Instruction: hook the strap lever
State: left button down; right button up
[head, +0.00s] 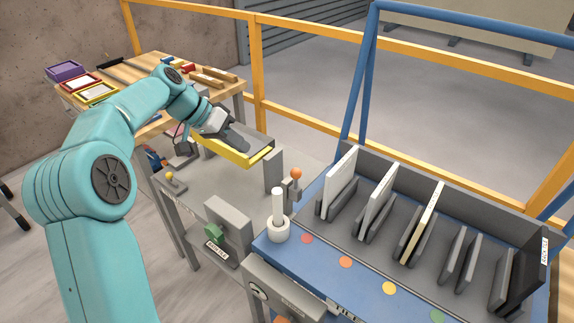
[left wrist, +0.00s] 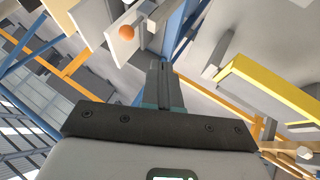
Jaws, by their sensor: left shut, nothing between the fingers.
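A lever with an orange ball knob (head: 295,174) stands on a grey bracket at the near end of the grey bench, beside the blue table; I cannot tell for sure that it is the strap lever. Its orange ball also shows in the left wrist view (left wrist: 127,32), near the top, beyond the fingertips. My left gripper (head: 240,143) is shut and empty, over the yellow-edged grey tray (head: 235,151), left of and apart from the lever. Its closed fingers (left wrist: 160,75) point up in the left wrist view. No strap can be made out. My right gripper is not in view.
A white post in a round cup (head: 278,232) stands on the blue table's corner. A rack (head: 400,215) of upright panels fills the right. A smaller yellow-orange knob (head: 169,175) sits at the bench's left edge. A wooden table (head: 150,70) with coloured trays lies behind.

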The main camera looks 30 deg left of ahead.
pick_arm(q)
send_near(296, 184)
jog(key=w+f, duration=0.3)
jog(key=shift+w+d+p, duration=0.1)
jog(key=shift+w+p, duration=0.15)
jog(key=shift+p, duration=0.2)
dwell(0.4)
